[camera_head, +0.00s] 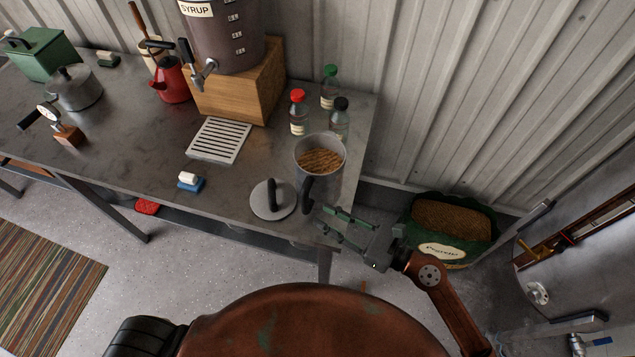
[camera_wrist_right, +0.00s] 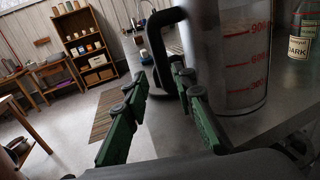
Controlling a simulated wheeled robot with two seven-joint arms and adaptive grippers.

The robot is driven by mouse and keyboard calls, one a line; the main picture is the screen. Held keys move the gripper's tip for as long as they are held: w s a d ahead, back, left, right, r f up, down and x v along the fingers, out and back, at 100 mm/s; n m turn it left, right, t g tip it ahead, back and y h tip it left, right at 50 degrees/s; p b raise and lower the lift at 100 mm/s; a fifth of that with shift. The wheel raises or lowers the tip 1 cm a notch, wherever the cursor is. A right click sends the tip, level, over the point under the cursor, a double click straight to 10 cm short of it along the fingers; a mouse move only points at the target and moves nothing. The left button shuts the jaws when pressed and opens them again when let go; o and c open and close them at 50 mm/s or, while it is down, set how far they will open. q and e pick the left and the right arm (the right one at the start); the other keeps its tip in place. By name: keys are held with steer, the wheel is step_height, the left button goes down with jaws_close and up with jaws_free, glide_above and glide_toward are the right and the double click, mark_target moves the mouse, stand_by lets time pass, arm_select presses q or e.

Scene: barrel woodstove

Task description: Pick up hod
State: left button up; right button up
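My right gripper (camera_head: 322,217) is open and empty, just in front of the handle at the table's corner. In the wrist view its two green fingers (camera_wrist_right: 163,80) point toward the handle, which appears just beyond the fingertips. My left gripper is not in view.
A round grey lid (camera_head: 262,203) with a black grip lies left of the jug. Small bottles (camera_head: 298,115) stand behind it. A slotted grate (camera_head: 219,141) and blue brush (camera_head: 190,184) lie farther left. A pellet bag (camera_head: 440,249) sits on the floor to the right.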

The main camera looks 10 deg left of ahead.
mark_target(305, 205)
steer(key=x, duration=0.7)
steer(key=shift+w+a+f+p, duration=0.15)
steer(key=shift+w+f+p, duration=0.1)
steer(key=shift+p, duration=0.15)
steer(key=shift+c, duration=0.5)
jaws_close()
